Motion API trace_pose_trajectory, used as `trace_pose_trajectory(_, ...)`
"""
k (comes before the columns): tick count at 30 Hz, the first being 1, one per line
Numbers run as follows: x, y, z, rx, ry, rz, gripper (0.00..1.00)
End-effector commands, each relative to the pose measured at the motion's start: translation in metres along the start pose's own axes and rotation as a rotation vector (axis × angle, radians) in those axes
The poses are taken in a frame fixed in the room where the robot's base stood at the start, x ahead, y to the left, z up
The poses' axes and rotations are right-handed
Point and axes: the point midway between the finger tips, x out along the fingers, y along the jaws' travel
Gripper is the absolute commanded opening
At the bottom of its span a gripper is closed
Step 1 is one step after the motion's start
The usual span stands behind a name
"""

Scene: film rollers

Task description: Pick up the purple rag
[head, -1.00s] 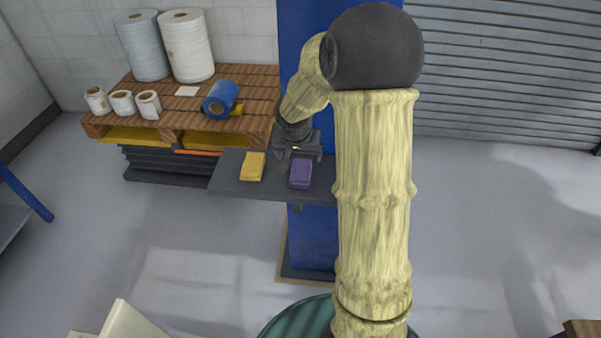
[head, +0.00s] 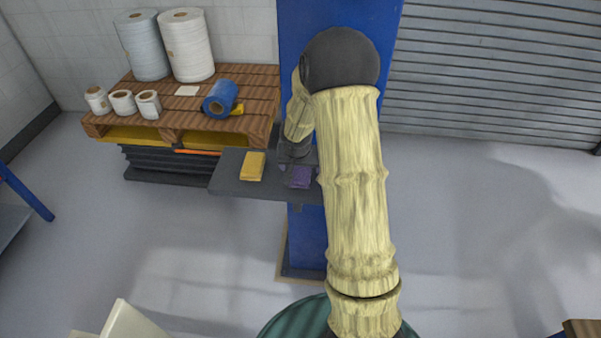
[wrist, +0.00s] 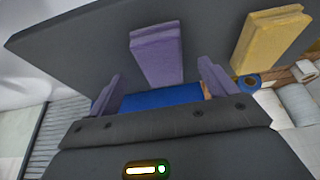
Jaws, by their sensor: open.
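The purple rag (head: 301,178) is a folded block lying on the dark grey shelf (head: 225,178). In the head view my gripper (head: 297,172) is down over it and hides part of it. In the wrist view the purple rag (wrist: 157,52) lies ahead of my gripper (wrist: 160,83), roughly centred between its two spread fingers. The fingers look open and empty, with the rag beyond their tips. I cannot tell the exact gap.
A yellow folded rag (head: 253,166) lies on the shelf to the left of the purple one. A blue column (head: 305,240) stands by the shelf. A wooden pallet (head: 180,122) with white rolls and a blue roll (head: 220,98) is behind to the left.

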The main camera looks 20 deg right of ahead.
Motion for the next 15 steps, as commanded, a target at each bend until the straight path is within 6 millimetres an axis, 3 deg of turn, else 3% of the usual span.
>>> trace_pose_trajectory(10, 0.041, -0.003, -0.005, -0.002, -0.002, 0.0, 0.85)
trace_pose_trajectory(15, 0.048, -0.002, -0.005, -0.001, 0.001, 0.0, 0.85)
